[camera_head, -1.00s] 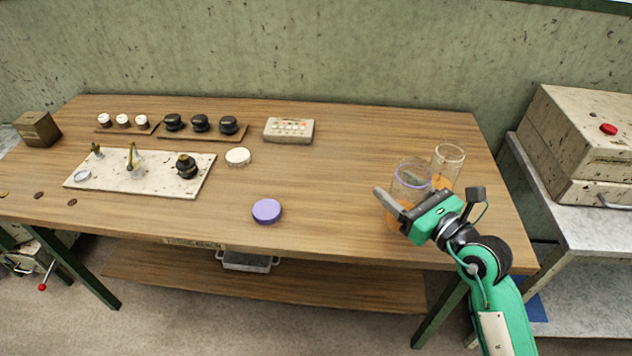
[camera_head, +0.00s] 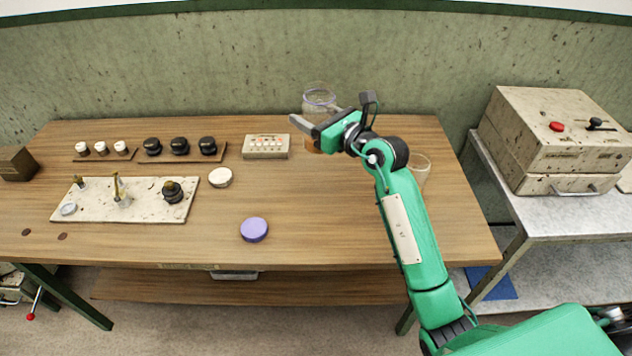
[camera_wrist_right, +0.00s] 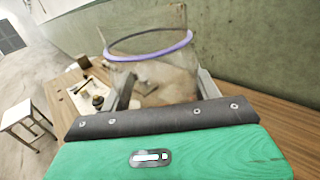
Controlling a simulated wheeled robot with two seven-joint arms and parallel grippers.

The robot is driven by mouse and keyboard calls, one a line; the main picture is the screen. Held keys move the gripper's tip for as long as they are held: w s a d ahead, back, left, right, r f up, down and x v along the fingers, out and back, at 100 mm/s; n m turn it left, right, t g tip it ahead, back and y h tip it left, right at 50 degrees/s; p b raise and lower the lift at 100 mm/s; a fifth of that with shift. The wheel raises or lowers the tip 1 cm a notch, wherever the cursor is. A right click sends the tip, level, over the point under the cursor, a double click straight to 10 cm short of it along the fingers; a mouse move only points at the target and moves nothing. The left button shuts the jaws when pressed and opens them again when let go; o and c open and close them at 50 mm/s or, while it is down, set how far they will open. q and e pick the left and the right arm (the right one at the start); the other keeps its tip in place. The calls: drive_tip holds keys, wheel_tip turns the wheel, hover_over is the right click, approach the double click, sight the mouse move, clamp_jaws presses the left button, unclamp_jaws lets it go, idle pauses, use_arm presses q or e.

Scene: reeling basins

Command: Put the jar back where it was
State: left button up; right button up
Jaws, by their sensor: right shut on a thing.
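A clear glass jar with a purple band at its neck (camera_head: 319,98) is at the back of the table, right of the button box. My right gripper (camera_head: 316,122) is shut on it and hides part of its lower body; a little orange shows below. In the right wrist view the jar (camera_wrist_right: 150,62) stands between the two fingers. I cannot tell whether its base touches the table. A second glass jar (camera_head: 422,166) stands on the right, partly behind my right arm. A purple lid (camera_head: 254,229) and a white lid (camera_head: 220,177) lie on the table. My left gripper is not in view.
The button box (camera_head: 266,146) is close left of the held jar. Black and white knobs stand in a row further left, behind a pale slab (camera_head: 95,208) with small fittings. A machine box (camera_head: 545,130) is on the side bench. The wooden table's (camera_head: 320,225) front middle is clear.

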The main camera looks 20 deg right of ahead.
wheel_tip(320, 180, down, 18)
drive_tip(key=b, duration=0.2)
drive_tip(key=shift+r+b, duration=0.15)
drive_tip(key=shift+b, duration=0.15)
drive_tip(key=shift+f, duration=0.2)
drive_tip(key=o, duration=1.2)
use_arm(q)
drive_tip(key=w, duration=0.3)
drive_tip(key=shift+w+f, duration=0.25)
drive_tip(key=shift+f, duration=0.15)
use_arm(e)
drive_tip(key=shift+r, duration=0.15)
